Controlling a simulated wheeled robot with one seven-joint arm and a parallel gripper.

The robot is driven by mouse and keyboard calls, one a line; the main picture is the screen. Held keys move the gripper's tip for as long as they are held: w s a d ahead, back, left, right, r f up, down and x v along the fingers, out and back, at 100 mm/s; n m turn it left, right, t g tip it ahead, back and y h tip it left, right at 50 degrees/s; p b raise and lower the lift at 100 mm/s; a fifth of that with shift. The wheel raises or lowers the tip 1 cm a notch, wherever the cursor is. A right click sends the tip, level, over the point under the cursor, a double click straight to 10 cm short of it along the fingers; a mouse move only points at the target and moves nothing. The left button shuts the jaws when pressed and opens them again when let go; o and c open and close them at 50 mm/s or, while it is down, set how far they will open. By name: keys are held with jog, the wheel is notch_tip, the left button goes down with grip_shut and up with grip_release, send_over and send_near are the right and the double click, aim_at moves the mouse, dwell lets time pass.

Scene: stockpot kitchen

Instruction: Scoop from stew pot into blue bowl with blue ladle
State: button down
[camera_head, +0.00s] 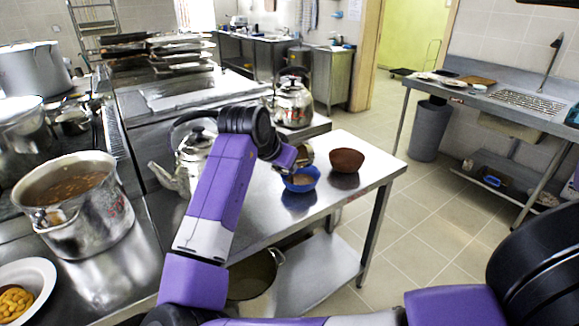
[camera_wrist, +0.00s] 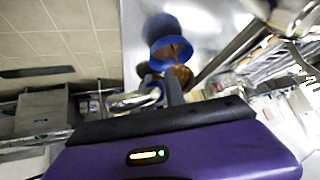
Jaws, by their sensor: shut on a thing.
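The stew pot (camera_head: 88,222) is a large steel pot of brown stew at the left in the head view. The blue bowl (camera_head: 312,184) stands on the steel table's right part with brown food in it; it also shows at the top of the wrist view (camera_wrist: 156,33). My gripper (camera_head: 292,160) is just above and beside the blue bowl. In the wrist view the fingers (camera_wrist: 163,88) are shut on a thin thing, which I take for the blue ladle; blue and brown show at the fingertips, but its shape is mostly hidden.
A brown bowl (camera_head: 346,161) stands right of the blue bowl, close to the table edge (camera_head: 385,170). Steel kettles (camera_head: 293,104) stand behind my arm. A white bowl of yellow food (camera_head: 42,277) is at the lower left. Floor is open at the right.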

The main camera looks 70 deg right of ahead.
jog(key=a+f+h+b, duration=0.1)
jog(key=f+h+b, duration=0.1)
jog(key=b, duration=0.4)
jog(key=a+f+g+h+b, duration=0.1)
jog(key=f+h+b, duration=0.2)
jog(key=f+b, duration=0.2)
jog(key=w+a+f+n+h+b, duration=0.1)
jog(key=f+h+b, duration=0.2)
jog(key=b, duration=0.6)
jog(key=shift+w+a+f+g, duration=0.1)
jog(key=shift+f+g, duration=0.2)
jog(key=shift+f, duration=0.2)
jog(key=shift+f+h+b, duration=0.25)
jog(key=shift+h+b, duration=0.05)
jog(key=shift+b, duration=0.55)
jog(key=shift+a, duration=0.1)
dwell(1.0)
